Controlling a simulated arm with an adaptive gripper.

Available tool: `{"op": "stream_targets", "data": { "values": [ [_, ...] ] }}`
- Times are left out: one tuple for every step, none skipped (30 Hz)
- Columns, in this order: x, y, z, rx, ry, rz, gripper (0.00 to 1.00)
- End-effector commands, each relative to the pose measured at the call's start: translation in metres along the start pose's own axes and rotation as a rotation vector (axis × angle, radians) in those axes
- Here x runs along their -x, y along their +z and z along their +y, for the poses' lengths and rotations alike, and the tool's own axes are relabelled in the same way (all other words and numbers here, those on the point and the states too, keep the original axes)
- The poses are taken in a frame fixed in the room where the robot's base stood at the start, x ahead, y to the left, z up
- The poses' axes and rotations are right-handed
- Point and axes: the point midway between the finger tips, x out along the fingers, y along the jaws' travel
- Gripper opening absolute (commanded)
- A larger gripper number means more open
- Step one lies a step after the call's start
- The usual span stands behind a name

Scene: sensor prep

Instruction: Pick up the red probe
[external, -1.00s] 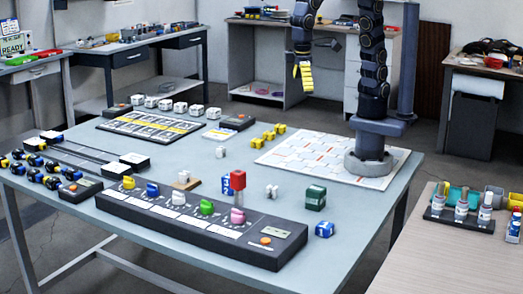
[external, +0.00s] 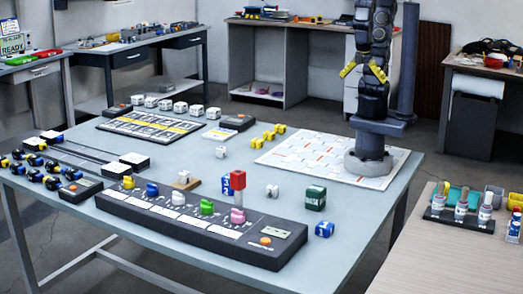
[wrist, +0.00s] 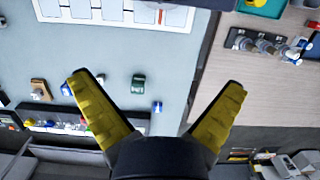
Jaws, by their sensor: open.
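My gripper (external: 362,71) is high above the table's far right side, near my arm's base, well away from the probe. Its yellow fingers are spread wide with nothing between them. They also show spread in the wrist view (wrist: 160,84), with the tabletop far below.
A green block (external: 315,198), a blue block (external: 324,229) and a white piece (external: 272,190) stand right of the probe. Colored knobs line the console.

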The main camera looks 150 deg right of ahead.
Motion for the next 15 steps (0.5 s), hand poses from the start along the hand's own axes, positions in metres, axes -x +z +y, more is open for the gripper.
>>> {"op": "stream_targets", "data": {
  "values": [
    [0.0000, -0.0001, 0.0000, -0.001, 0.000, 0.000, 0.96],
    [0.0001, -0.0001, 0.0000, -0.001, 0.000, 0.000, 0.83],
    [0.0001, -0.0001, 0.0001, -0.002, 0.000, 0.000, 0.70],
    [0.0001, -0.0001, 0.0001, -0.002, 0.000, 0.000, 0.70],
    [0.0001, -0.0002, 0.0001, -0.002, 0.000, 0.000, 0.70],
    [0.0001, -0.0002, 0.0001, -0.002, 0.000, 0.000, 0.70],
    [0.0001, -0.0002, 0.0001, -0.002, 0.000, 0.000, 0.70],
    [0.0001, -0.0002, 0.0001, -0.002, 0.000, 0.000, 0.70],
    [0.0001, -0.0002, 0.0001, -0.003, 0.000, 0.000, 0.70],
    [0.0001, -0.0003, 0.0001, -0.003, 0.000, 0.000, 0.70],
    [0.0001, -0.0003, 0.0001, -0.003, 0.000, 0.000, 0.70],
    [0.0003, -0.0008, 0.0001, -0.005, -0.001, -0.001, 0.70],
    [0.0006, -0.0020, 0.0003, -0.010, -0.001, -0.001, 0.70],
    [0.0012, -0.0042, 0.0006, -0.019, -0.001, -0.001, 0.70],
    [0.0025, -0.0090, 0.0014, -0.038, -0.002, -0.001, 0.70]
  ]
}}
